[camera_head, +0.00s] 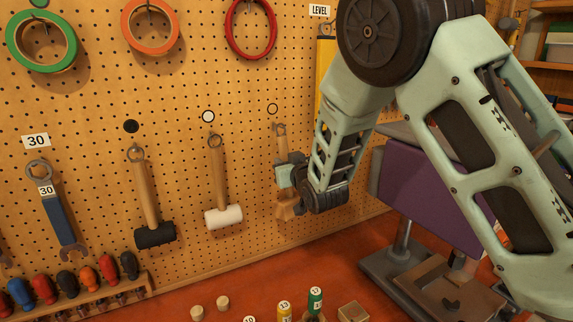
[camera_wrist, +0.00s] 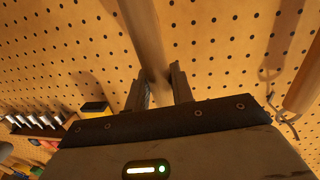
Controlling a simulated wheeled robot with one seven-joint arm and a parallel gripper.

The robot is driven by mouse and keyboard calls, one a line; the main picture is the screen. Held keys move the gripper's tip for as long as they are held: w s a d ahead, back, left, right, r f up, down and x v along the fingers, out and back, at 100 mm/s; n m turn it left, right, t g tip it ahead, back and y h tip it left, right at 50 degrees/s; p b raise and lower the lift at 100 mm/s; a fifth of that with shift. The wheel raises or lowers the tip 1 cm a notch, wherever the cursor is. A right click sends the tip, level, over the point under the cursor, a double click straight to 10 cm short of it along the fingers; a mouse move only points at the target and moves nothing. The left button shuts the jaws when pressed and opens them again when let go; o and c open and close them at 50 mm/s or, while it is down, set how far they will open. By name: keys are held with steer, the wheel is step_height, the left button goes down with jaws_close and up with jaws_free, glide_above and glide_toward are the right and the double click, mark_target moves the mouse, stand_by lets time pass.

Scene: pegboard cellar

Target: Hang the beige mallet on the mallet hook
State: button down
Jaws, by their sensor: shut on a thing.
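The beige mallet (camera_head: 287,210) hangs head down in my gripper (camera_head: 289,174), close to the pegboard. Its wooden handle (camera_wrist: 144,35) runs between the two fingers of my gripper (camera_wrist: 160,88) in the wrist view. The ring (camera_head: 279,128) at the top of its handle is just below a beige-centred marker circle (camera_head: 272,109) on the board. The hook there is too small to make out, and I cannot tell whether the ring is around it. My gripper partly hides the handle and the head.
The black mallet (camera_head: 155,236) and the white mallet (camera_head: 223,217) hang to the left under their own markers. A yellow level (camera_head: 325,72) hangs to the right, partly behind my arm. Below are a screwdriver rack (camera_head: 95,294) and a red bench (camera_head: 250,292) with small items.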

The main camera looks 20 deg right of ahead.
stand_by(0.4)
steer(key=c, duration=1.1)
jaws_free()
steer(key=shift+s, duration=0.2)
steer(key=shift+s+d+r+b, duration=0.25)
steer(key=shift+s+b, duration=1.65)
steer(key=shift+s, duration=0.9)
steer(key=shift+s+d+r+b, duration=0.3)
steer(key=shift+s+b, duration=1.6)
steer(key=shift+s, duration=0.95)
steer(key=shift+s+d+r+b, duration=0.25)
steer(key=shift+s+b, duration=1.65)
steer(key=shift+s, duration=0.9)
steer(key=shift+a, duration=0.15)
